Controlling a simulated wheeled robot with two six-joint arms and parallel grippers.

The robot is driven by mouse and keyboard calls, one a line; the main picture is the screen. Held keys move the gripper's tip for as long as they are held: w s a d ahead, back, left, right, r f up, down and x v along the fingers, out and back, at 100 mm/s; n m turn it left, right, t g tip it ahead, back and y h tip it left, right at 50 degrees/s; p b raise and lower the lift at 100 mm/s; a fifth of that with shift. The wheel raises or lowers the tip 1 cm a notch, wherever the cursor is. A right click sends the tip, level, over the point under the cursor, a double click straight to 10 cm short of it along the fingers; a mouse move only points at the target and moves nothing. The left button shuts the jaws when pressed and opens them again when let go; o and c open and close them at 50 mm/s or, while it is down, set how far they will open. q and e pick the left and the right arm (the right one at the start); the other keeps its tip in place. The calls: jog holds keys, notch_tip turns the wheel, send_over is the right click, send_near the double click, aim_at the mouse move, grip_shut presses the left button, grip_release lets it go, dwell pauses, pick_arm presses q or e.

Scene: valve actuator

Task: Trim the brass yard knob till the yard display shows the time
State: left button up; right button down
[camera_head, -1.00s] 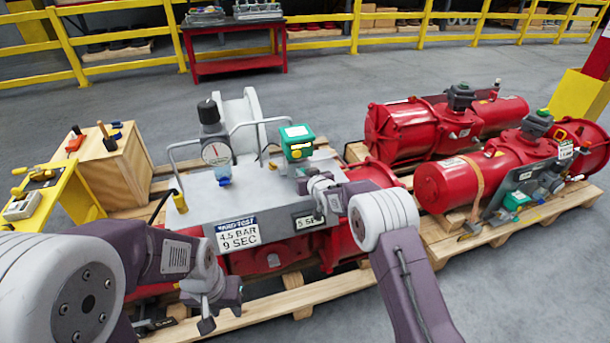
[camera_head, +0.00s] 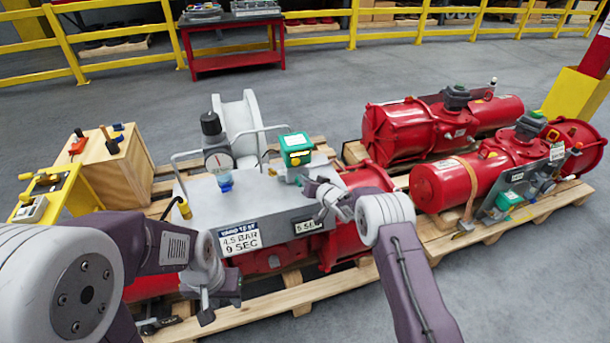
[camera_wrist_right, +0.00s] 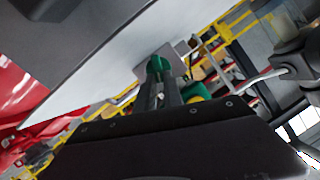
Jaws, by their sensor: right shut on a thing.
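The yard test sign (camera_head: 239,238) on the grey panel's front reads 4.5 BAR, 9 SEC. Right of it, the small yard display (camera_head: 309,225) seems to read 5 SEC. My right gripper (camera_head: 314,188) is at the panel's right end, above the display and in front of the green box (camera_head: 296,148). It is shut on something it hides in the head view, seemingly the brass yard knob. In the right wrist view a small brass-yellow part (camera_wrist_right: 197,98) shows beside green parts, close to my gripper. My left gripper (camera_head: 207,308) hangs low at the panel's left front; its fingers are unclear.
Red actuators (camera_head: 450,190) lie on pallets at the right. A wooden crate (camera_head: 135,165) and yellow stand (camera_head: 70,200) are at the left. Open floor lies behind.

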jog(key=shift+w+d+f+m+y+p, duration=0.1)
jog(key=shift+d+m+y+p, duration=0.1)
jog(key=shift+m+y+p, duration=0.35)
dwell(0.4)
jog(key=c, duration=1.5)
grip_release()
jog(key=shift+o, duration=0.2)
jog(key=p+v, duration=0.1)
jog(key=v, duration=0.8)
